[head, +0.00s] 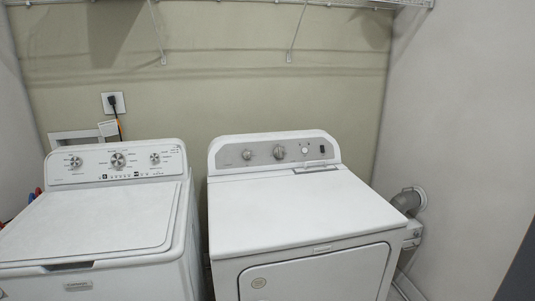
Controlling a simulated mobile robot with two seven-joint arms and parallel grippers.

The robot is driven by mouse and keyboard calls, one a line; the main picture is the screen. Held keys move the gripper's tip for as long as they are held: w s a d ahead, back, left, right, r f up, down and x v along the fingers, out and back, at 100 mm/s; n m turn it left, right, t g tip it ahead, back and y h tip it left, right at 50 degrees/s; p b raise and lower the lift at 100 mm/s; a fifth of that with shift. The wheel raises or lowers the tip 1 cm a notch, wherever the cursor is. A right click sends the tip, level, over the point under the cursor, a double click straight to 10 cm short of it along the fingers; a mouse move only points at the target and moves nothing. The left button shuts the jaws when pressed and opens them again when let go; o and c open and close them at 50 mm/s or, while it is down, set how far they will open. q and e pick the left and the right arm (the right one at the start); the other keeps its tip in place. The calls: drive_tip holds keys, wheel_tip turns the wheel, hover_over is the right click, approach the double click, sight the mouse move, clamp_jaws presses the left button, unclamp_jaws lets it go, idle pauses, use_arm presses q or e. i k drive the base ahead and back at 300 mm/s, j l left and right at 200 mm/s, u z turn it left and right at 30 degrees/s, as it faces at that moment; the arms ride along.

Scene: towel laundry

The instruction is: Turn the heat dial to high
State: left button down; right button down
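A white front-door dryer (290,206) stands right of the middle in the head view. Its grey control panel carries a small left dial (246,154), a larger middle dial (279,152) and a small light right knob (304,149). A white top-lid washer (90,217) stands to its left, with a left dial (76,161), a larger middle dial (118,160) and a right dial (155,158). The dial labels are too small to read, so I cannot tell which is the heat dial or its setting. Neither gripper is in view.
A wire shelf (345,3) with slanted brackets hangs above. A grey vent pipe (407,199) meets the right wall beside the dryer. A narrow gap separates the machines. Red and blue items (35,194) sit left of the washer. Both machine tops look clear.

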sight(246, 155)
drive_tip(key=i+l, duration=1.15)
drive_tip(key=l+z, duration=0.05)
